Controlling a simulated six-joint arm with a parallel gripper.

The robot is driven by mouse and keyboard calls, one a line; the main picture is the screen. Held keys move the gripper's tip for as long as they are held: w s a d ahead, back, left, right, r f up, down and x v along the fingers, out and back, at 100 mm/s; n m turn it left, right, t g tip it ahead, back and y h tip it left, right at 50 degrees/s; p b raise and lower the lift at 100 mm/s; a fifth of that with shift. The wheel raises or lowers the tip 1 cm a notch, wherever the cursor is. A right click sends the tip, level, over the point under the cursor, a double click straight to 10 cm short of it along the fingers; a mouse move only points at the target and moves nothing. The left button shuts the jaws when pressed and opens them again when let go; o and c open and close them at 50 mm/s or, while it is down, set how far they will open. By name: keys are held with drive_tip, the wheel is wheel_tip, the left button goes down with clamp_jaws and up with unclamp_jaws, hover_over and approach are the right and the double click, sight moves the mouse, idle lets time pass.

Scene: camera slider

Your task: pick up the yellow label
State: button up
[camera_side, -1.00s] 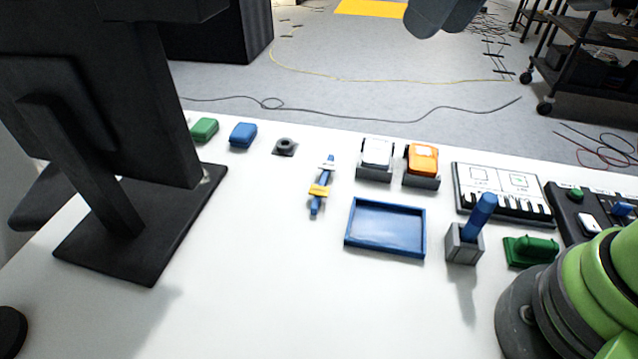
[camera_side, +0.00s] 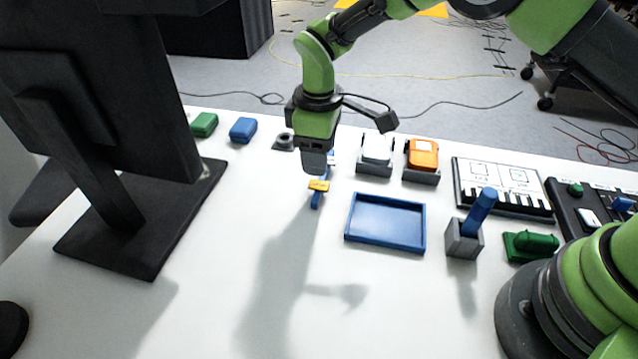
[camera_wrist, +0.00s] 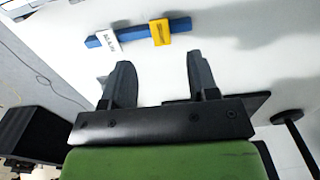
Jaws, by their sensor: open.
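The yellow label (camera_side: 319,185) sits on a blue bar (camera_side: 316,201) on the white table, left of the blue tray. In the wrist view the yellow label (camera_wrist: 161,32) lies across the blue bar (camera_wrist: 139,34), beside a white label (camera_wrist: 109,40) with dark print. My gripper (camera_side: 317,172) is over the bar, close to the yellow label in the side view, and hides most of the bar's far part. In the wrist view my gripper (camera_wrist: 157,72) is open and empty, its fingers apart and pointing towards the bar. The labels lie beyond the fingertips, the yellow one between their lines.
A blue tray (camera_side: 386,223) lies to the right. Behind it stand a white block (camera_side: 377,148) and an orange block (camera_side: 423,154) on grey holders. A blue lever (camera_side: 480,213) rises further right. A black monitor (camera_side: 100,110) stands at left. The front table is clear.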

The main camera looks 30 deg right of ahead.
sight(319, 185)
drive_tip(key=shift+f, duration=2.85)
drive_tip(key=shift+f, duration=0.1)
drive_tip(key=c, duration=0.9)
